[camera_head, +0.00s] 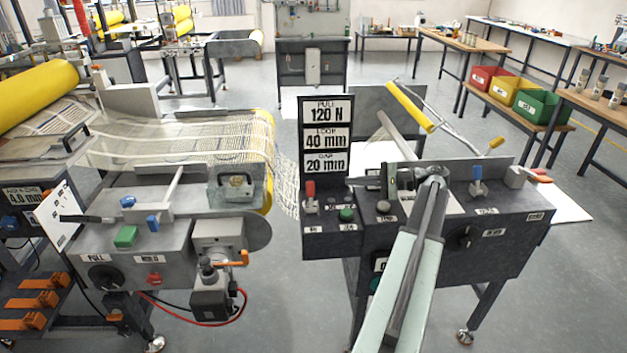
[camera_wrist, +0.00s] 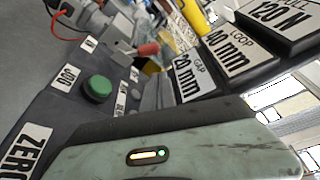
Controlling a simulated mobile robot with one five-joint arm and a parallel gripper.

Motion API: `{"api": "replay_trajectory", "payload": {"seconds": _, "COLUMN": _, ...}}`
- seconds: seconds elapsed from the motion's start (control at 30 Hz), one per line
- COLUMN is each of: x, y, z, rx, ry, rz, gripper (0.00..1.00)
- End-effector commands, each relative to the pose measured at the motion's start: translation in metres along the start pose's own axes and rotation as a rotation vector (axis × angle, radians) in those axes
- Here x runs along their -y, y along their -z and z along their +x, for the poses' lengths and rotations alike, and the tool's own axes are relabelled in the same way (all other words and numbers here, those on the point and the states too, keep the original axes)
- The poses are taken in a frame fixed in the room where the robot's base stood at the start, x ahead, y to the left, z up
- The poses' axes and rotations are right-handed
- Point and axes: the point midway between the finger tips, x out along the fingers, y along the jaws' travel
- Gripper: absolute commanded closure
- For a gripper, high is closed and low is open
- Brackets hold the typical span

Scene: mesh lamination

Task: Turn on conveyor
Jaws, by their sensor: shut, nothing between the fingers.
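The conveyor with pale mesh (camera_head: 190,150) over its rollers stands at the left. Its grey front panel carries a black rotary knob (camera_head: 103,276), a red control (camera_head: 155,279) and a green block (camera_head: 125,236). I cannot tell which control switches it on. At the right is a dark console (camera_head: 440,245) with a green button (camera_head: 346,214), also in the wrist view (camera_wrist: 97,88), and a red-tipped lever (camera_head: 310,190), also in the wrist view (camera_wrist: 148,50). My gripper (camera_head: 392,182) is shut and empty above the console, right of the green button. Its fingertips are hard to make out.
A sign tower (camera_head: 325,137) reading 120 N, 40 mm and 20 mm rises behind the green button. A yellow-gripped handle (camera_head: 410,107) stands behind my arm. An orange-handled unit (camera_head: 238,258) juts from the conveyor's front. Open floor lies between both machines.

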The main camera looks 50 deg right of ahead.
Motion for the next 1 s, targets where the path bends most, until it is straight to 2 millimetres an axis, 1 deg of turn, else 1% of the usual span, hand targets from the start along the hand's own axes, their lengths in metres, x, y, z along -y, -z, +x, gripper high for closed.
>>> {"api": "replay_trajectory", "payload": {"seconds": 0.17, "x": 0.0, "y": -0.001, "z": 0.005, "rx": 0.006, "ry": -0.004, "rz": -0.001, "gripper": 1.0}}
{"api": "replay_trajectory", "payload": {"seconds": 0.27, "x": 0.0, "y": -0.002, "z": 0.013, "rx": 0.009, "ry": -0.005, "rz": -0.002, "gripper": 1.0}}
{"api": "replay_trajectory", "payload": {"seconds": 0.37, "x": -0.002, "y": -0.002, "z": 0.029, "rx": 0.011, "ry": -0.006, "rz": -0.002, "gripper": 1.0}}
{"api": "replay_trajectory", "payload": {"seconds": 0.6, "x": -0.002, "y": -0.003, "z": 0.078, "rx": 0.012, "ry": -0.007, "rz": -0.002, "gripper": 1.0}}
{"api": "replay_trajectory", "payload": {"seconds": 0.73, "x": -0.001, "y": -0.003, "z": 0.096, "rx": 0.011, "ry": -0.006, "rz": -0.002, "gripper": 1.0}}
{"api": "replay_trajectory", "payload": {"seconds": 0.83, "x": -0.001, "y": -0.003, "z": 0.104, "rx": 0.01, "ry": -0.006, "rz": -0.002, "gripper": 1.0}}
{"api": "replay_trajectory", "payload": {"seconds": 1.0, "x": 0.0, "y": -0.003, "z": 0.108, "rx": 0.01, "ry": -0.006, "rz": -0.002, "gripper": 1.0}}
